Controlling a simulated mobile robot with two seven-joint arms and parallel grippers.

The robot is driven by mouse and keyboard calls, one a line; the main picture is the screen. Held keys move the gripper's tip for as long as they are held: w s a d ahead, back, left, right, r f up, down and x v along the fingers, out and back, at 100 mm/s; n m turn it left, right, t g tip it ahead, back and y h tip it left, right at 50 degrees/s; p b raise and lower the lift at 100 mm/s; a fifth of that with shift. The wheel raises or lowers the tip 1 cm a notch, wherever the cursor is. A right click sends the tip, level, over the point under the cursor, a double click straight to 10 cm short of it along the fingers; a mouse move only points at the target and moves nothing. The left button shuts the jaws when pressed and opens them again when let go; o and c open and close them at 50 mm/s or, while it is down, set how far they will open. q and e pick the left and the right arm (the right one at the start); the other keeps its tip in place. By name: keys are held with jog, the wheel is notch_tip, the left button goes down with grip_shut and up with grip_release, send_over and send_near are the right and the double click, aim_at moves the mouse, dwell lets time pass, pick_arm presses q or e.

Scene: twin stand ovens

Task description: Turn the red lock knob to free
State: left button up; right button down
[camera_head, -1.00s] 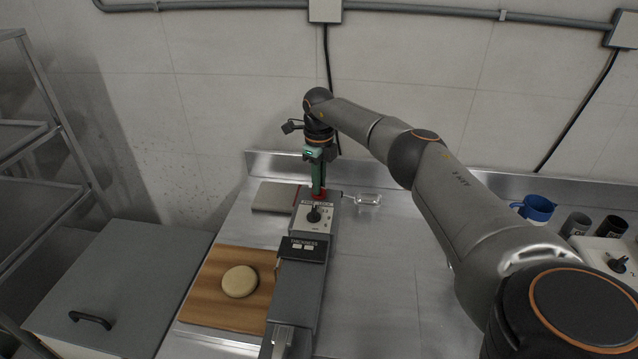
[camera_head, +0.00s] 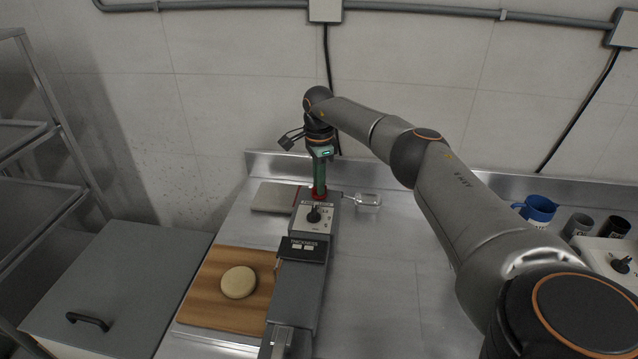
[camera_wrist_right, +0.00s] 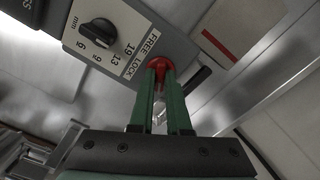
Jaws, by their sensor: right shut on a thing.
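The red lock knob (camera_wrist_right: 159,63) sits at the end of the grey machine's top, beside the printed words FREE and LOCK in the right wrist view. In the head view the knob (camera_head: 319,194) is a small red spot below my gripper. My right gripper (camera_wrist_right: 161,76) has its green fingers closed around the knob from above, and it also shows in the head view (camera_head: 319,186). The fingers hide part of the knob, and I cannot read its exact angle. My left gripper is not in view.
A black thickness dial (camera_head: 313,215) sits close to the knob on the same machine (camera_head: 296,290). A wooden board (camera_head: 215,308) with a dough disc (camera_head: 238,282) lies to the left. A clear scoop (camera_head: 366,200) lies right of the knob. Blue jug (camera_head: 537,208) stands far right.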

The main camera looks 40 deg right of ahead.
jog(key=n, duration=0.6)
dwell(0.6)
jog(key=c, duration=0.9)
grip_release()
jog(key=shift+r, duration=0.1)
notch_tip(320, 180, up, 12)
jog(key=shift+r, duration=0.2)
jog(key=shift+s+f, duration=0.1)
